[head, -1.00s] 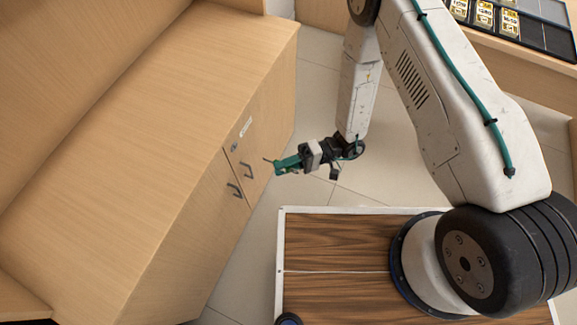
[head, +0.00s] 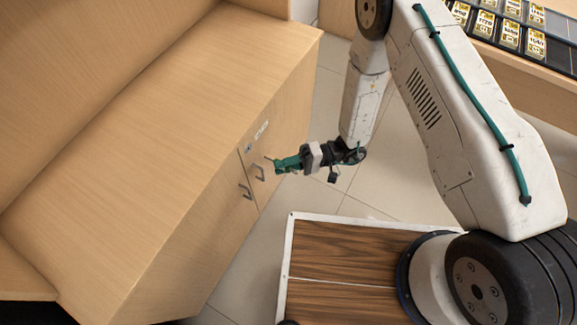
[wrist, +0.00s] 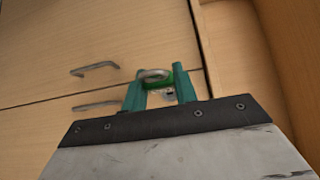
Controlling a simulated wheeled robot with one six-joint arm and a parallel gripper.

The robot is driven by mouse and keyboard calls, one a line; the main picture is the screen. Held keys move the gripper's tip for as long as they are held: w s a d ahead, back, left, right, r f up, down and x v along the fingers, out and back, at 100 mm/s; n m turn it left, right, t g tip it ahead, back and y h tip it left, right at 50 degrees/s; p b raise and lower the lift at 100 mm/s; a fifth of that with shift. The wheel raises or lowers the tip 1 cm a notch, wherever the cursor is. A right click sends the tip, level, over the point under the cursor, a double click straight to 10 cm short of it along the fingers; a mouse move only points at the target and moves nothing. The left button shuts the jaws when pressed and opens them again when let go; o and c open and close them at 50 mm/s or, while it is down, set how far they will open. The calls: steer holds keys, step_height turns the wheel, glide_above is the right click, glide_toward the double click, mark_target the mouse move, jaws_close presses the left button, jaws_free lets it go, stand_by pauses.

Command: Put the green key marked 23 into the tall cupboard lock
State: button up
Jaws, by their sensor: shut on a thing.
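My gripper (head: 279,166) is shut on the green key (wrist: 155,79), which sits between the teal fingers in the wrist view. The key's metal ring shows on top, and its number cannot be read. The gripper is in front of the wooden cupboard (head: 215,215), apart from its doors as far as the head view shows. The lock (head: 249,148) is a small round spot on the door, up and left of the gripper, beside a white label (head: 262,131). In the wrist view the lock (wrist: 169,92) is partly hidden behind the key and fingers.
A counter with a tray of numbered tags (head: 510,32) is at the upper right. Tiled floor (head: 325,110) lies free between.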

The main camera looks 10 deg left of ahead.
steer(key=shift+w+a, duration=0.35)
steer(key=shift+a, duration=0.5)
steer(key=shift+w+a, duration=0.35)
steer(key=shift+a, duration=0.5)
steer(key=shift+w+a, duration=0.35)
steer(key=shift+a, duration=0.5)
